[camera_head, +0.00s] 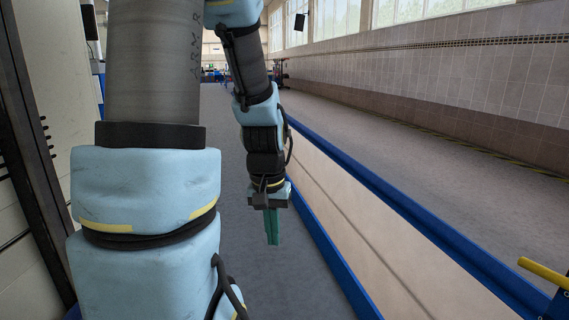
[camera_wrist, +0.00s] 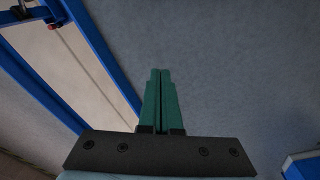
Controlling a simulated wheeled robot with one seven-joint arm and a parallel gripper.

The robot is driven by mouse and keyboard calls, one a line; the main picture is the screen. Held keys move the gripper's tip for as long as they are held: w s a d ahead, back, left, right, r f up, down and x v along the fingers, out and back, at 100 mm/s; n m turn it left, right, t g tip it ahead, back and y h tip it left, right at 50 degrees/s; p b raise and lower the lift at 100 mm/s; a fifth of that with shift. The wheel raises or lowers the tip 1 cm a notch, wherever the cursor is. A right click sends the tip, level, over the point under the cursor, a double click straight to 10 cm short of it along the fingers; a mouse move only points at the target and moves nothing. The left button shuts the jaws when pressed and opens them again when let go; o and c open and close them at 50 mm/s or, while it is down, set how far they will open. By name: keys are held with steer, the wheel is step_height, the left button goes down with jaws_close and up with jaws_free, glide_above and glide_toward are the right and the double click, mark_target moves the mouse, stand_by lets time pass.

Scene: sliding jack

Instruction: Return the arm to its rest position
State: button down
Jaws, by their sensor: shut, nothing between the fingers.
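My gripper (camera_head: 272,240) hangs from my light blue and grey arm, pointing down over the grey floor in the head view. Its green fingers are together with nothing between them. In the wrist view my gripper (camera_wrist: 160,75) also shows shut, its two green fingers side by side in front of bare grey floor. My arm's upper links fill the left and middle of the head view.
A low panel (camera_head: 350,210) with a blue frame runs along the right of my arm. A yellow bar (camera_head: 543,272) shows at the lower right. A dark upright rail stands at the far left. Grey floor (camera_head: 310,275) lies clear below my gripper.

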steer(key=s+a+r+n, duration=0.1)
steer(key=s+a+r, duration=0.1)
steer(key=a, duration=0.2)
step_height(320, 180, up, 16)
steer(key=p, duration=1.6)
steer(key=shift+t+p, duration=0.4)
